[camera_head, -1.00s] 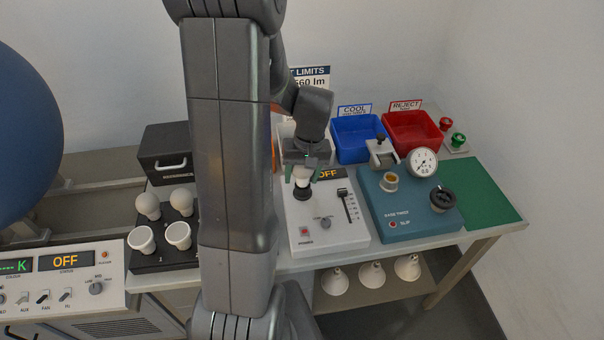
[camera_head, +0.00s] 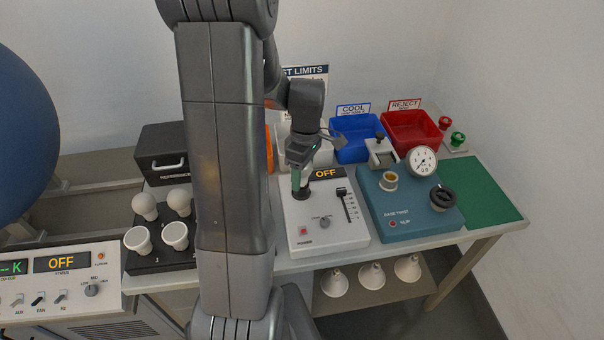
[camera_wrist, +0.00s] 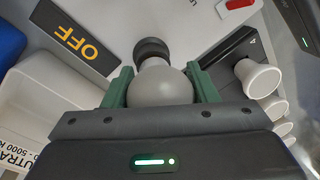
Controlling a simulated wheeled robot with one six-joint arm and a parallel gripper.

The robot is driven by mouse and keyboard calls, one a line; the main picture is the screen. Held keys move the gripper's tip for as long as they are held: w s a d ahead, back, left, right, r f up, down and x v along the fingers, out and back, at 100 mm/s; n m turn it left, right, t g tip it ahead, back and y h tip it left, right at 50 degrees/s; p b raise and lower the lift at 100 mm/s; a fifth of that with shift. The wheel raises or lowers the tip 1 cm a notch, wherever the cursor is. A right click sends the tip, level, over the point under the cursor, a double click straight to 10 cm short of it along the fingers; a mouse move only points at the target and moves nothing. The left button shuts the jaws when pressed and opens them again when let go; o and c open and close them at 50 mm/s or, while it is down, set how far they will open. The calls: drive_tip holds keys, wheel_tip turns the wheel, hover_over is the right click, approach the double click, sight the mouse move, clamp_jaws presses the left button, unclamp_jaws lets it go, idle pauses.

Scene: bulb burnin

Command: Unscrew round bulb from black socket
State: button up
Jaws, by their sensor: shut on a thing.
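The round bulb (camera_wrist: 160,84) is grey-white and sits between the two green fingers of my gripper (camera_wrist: 162,88) in the wrist view. The fingers press on its sides. The bulb's neck end meets the black socket (camera_wrist: 150,48). In the head view my gripper (camera_head: 301,182) is over the black socket (camera_head: 301,194) on the white tester box (camera_head: 328,233), and its fingers mostly hide the bulb. I cannot tell whether the bulb's thread is still engaged in the socket.
The tester display (camera_head: 326,173) reads OFF. A blue bin (camera_head: 352,152) and a red bin (camera_head: 412,148) stand behind. A teal gauge box (camera_head: 410,215) is to the right. A black rack (camera_head: 163,262) with several bulbs is to the left. The green mat (camera_head: 487,190) is bare.

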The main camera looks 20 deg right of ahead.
drive_tip(key=n, duration=0.6)
drive_tip(key=shift+w+d+h, duration=0.1)
drive_tip(key=shift+w+h, duration=0.05)
drive_tip(key=shift+h, duration=0.25)
drive_tip(key=n, duration=0.5)
drive_tip(key=shift+d+n+h, duration=0.1)
drive_tip(key=shift+n+h, duration=0.2)
drive_tip(key=o, duration=0.9)
drive_tip(key=shift+g, duration=0.3)
drive_tip(key=shift+c, duration=0.2)
drive_tip(key=m+p, duration=0.1)
drive_tip(key=m, duration=0.7)
drive_tip(key=m+y, duration=0.1)
drive_tip(key=m, duration=0.2)
drive_tip(key=shift+a+m, duration=0.2)
drive_tip(key=shift+m, duration=0.2)
drive_tip(key=m+t, duration=0.1)
drive_tip(key=m, duration=0.5)
drive_tip(key=shift+a+y, duration=0.1)
drive_tip(key=shift+y, duration=0.3)
drive_tip(key=m+t, duration=0.1)
drive_tip(key=m, duration=0.4)
drive_tip(key=shift+a, duration=0.1)
